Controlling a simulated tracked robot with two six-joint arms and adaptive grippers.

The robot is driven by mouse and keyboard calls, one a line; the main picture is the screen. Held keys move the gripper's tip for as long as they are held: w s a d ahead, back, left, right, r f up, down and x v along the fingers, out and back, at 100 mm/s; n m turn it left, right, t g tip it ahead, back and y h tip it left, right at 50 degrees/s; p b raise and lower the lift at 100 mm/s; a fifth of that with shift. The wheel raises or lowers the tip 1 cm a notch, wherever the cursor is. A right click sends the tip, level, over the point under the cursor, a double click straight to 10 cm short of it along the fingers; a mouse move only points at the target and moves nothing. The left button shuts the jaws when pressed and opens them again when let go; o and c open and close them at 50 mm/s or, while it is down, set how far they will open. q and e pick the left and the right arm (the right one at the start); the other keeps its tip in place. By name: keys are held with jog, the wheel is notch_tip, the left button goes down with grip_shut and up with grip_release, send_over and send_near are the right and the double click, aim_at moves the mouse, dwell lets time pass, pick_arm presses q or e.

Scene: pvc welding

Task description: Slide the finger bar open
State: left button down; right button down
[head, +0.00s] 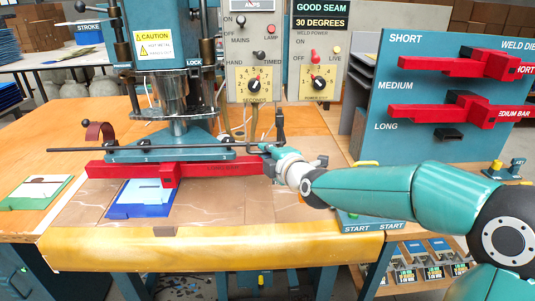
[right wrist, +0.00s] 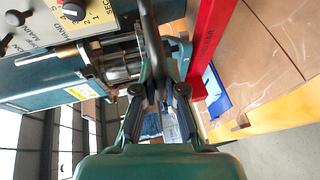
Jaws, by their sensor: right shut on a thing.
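The finger bar appears to be the thin dark rod (head: 80,150) running across the front of the welding press (head: 172,147), just above the red die bar (head: 125,168). My right gripper (head: 268,150) is at the right end of this rod, in front of the press base. In the right wrist view, the jaws (right wrist: 157,92) are closed around a dark bar (right wrist: 150,35) that runs up out of the picture. The red die bar (right wrist: 208,45) passes close beside the jaws there. My left gripper is not in view.
A blue pad with a light sheet (head: 140,197) lies under the red bar on the brown work surface (head: 225,210). A green-edged card (head: 38,192) lies at the left. A die rack with red bars (head: 455,65) stands at the right. Start buttons (head: 370,222) sit at the front right.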

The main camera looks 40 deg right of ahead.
jog(key=c, duration=1.2)
grip_release()
jog(key=shift+s, duration=0.1)
jog(key=v, duration=1.1)
jog(key=shift+s+a, duration=0.1)
jog(key=shift+s, duration=0.25)
